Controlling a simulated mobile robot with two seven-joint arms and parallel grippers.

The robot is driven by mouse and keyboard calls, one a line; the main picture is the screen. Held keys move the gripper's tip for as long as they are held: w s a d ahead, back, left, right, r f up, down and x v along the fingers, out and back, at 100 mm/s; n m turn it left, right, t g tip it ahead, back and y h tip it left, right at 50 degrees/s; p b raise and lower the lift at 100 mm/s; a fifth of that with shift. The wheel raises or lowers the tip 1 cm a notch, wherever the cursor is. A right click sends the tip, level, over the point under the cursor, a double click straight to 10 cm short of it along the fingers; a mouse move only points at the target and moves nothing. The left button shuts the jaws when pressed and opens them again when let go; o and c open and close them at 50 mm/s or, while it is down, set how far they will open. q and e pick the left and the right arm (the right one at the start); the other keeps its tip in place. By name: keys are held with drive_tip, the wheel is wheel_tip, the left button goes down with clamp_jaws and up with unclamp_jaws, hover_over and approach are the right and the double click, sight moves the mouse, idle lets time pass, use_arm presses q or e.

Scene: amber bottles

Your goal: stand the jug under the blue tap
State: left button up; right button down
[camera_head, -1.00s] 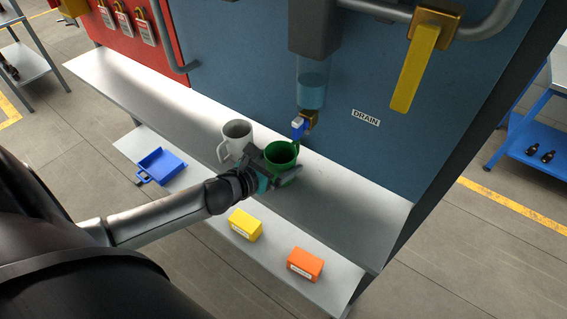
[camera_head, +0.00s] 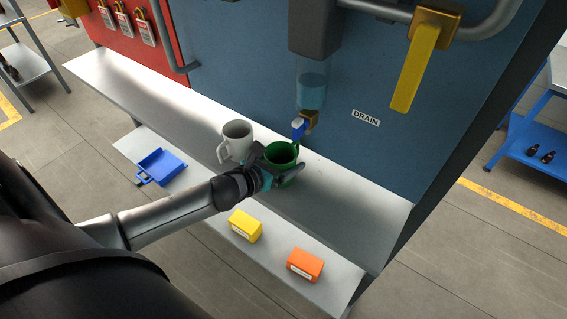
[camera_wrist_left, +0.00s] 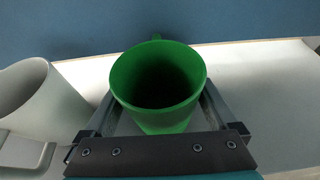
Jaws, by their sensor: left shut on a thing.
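A green jug (camera_head: 282,153) is upright at the steel shelf, right of a white jug or mug (camera_head: 236,141). My left gripper (camera_head: 281,174) is shut around its sides. In the left wrist view the green jug (camera_wrist_left: 158,85) sits between the two fingers, its open mouth facing the camera and its inside dark. The blue tap (camera_head: 299,129) hangs under a clear container of blue liquid, just above and right of the green jug's rim. I cannot tell whether the jug's base rests on the shelf. My right gripper is not in view.
The steel shelf (camera_head: 340,209) is clear to the right, and left of the white mug (camera_wrist_left: 39,98). A lower shelf holds a blue tray (camera_head: 161,166), a yellow box (camera_head: 245,226) and an orange box (camera_head: 305,264). A yellow lever (camera_head: 415,68) sticks out above right.

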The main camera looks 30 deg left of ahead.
use_arm(q)
drive_tip(key=shift+c, duration=1.2)
drive_tip(key=shift+r, duration=0.15)
drive_tip(key=shift+s+r, duration=0.15)
drive_tip(key=shift+r, duration=0.05)
wheel_tip(320, 180, up, 7)
drive_tip(key=p, duration=0.2)
drive_tip(key=s+a+b, duration=0.1)
drive_tip(key=s+b, duration=0.1)
drive_tip(key=s, duration=1.7)
drive_tip(key=shift+s+a+f, duration=0.3)
